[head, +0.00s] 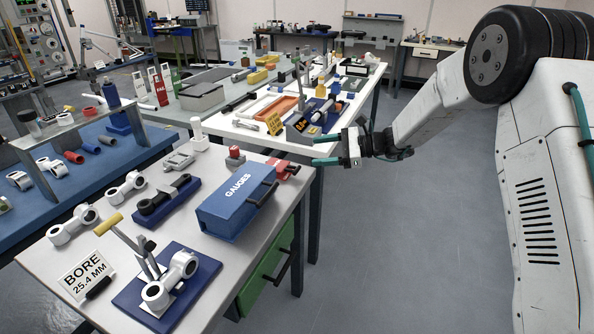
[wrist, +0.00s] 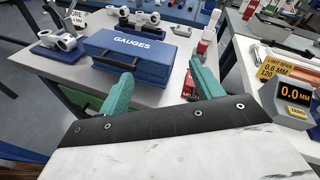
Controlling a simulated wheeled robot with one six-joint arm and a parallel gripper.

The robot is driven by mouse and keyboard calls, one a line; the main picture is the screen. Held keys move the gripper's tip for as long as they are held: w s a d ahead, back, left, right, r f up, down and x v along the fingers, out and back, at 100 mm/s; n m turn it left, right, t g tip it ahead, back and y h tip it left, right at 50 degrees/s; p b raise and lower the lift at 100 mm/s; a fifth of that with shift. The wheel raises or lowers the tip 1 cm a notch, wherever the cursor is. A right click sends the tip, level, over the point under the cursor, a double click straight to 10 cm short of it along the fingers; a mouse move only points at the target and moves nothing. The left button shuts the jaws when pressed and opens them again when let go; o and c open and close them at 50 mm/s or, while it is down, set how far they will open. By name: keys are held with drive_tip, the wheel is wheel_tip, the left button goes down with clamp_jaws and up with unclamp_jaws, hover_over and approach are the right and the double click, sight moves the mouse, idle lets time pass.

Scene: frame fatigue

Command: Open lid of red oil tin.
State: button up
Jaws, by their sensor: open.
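A small red object with a dark top (head: 235,157) stands at the back of the near table. A second red object (head: 284,168) lies at that table's right edge, and it also shows in the wrist view (wrist: 189,84). I cannot tell for sure which of them is the oil tin, and no lid is clear on either. My gripper (head: 328,150) is open and empty, with its teal fingers pointing left, just right of the second red object. In the wrist view, the fingers (wrist: 160,75) are spread apart with the table beyond them.
A blue GAUGES case (head: 232,210) sits left of the red objects. A blue stand with a yellow-handled lever (head: 165,285) is at the near corner. An orange tray (head: 278,108) and a gauge readout (head: 302,127) are on the farther table. The grey floor (head: 400,230) is clear.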

sight(298, 169)
drive_tip(key=w+a+f+m+t+y, duration=0.1)
drive_tip(key=w+f+m+t, duration=0.55)
drive_tip(key=f, duration=0.85)
drive_tip(key=shift+m+g, duration=0.25)
drive_tip(key=shift+g, duration=0.6)
drive_tip(key=w+a, duration=0.1)
drive_tip(key=a, duration=0.1)
drive_tip(key=w+a, duration=0.4)
drive_tip(key=a, duration=0.1)
drive_tip(key=shift+w, duration=0.15)
drive_tip(key=c, duration=1.4)
drive_tip(key=shift+d+r, duration=0.1)
drive_tip(key=shift+r, duration=0.1)
